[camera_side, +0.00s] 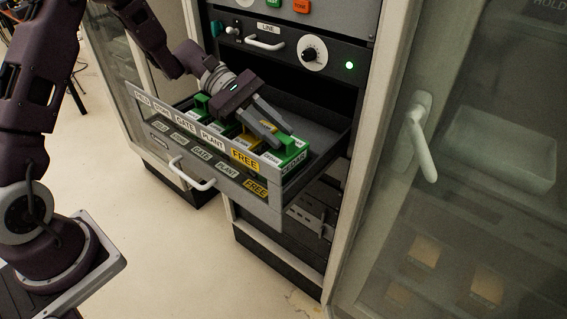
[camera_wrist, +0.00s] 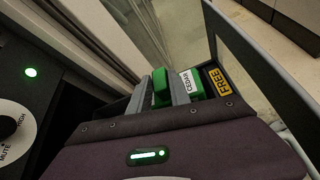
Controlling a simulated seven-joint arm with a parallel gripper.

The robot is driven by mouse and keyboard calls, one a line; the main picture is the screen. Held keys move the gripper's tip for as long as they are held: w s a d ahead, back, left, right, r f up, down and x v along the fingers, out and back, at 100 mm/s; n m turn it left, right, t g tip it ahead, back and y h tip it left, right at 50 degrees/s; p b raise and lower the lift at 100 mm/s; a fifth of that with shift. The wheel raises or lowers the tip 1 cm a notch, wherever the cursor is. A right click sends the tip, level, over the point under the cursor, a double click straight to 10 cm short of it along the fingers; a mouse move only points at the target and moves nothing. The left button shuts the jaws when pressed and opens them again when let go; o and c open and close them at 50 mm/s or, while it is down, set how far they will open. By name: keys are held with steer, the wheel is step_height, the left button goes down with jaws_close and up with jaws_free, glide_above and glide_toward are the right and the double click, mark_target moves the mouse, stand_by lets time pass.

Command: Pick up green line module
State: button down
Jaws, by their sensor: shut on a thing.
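A green line module (camera_side: 293,153) with a white label sits at the right end of the open drawer (camera_side: 190,186). In the wrist view the green module (camera_wrist: 161,90) has its upright part between my two grey fingers, and its label reads CEDAR. My gripper (camera_side: 281,134) reaches down into the drawer from the upper left and is shut on this module. The module still looks seated among the slots; its underside is hidden. Another green module (camera_side: 201,103) stands further left in the drawer.
The drawer front has white slot labels and a yellow FREE label (camera_side: 245,159), with a white handle (camera_side: 193,178) below. Above is a LINE panel with a knob (camera_side: 312,53) and a lit green lamp (camera_side: 349,65). A glass cabinet door with a handle (camera_side: 420,137) stands right.

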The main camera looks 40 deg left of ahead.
stand_by(0.3)
steer(key=s+a+r+n+t+y, duration=0.1)
steer(key=a+r+n+t+y, duration=0.2)
steer(key=r, duration=0.7)
steer(key=s+a+r+n+t+y, duration=0.1)
steer(key=a+r+n+t+y, duration=0.3)
steer(key=r+n, duration=0.4)
steer(key=a+r+n+t+y, duration=0.4)
steer(key=r+n+y, duration=0.1)
steer(key=r, duration=0.7)
steer(key=shift+s+a+r+n+t+y, duration=0.2)
steer(key=shift+s+n+t+y, duration=0.15)
steer(key=shift+n, duration=0.25)
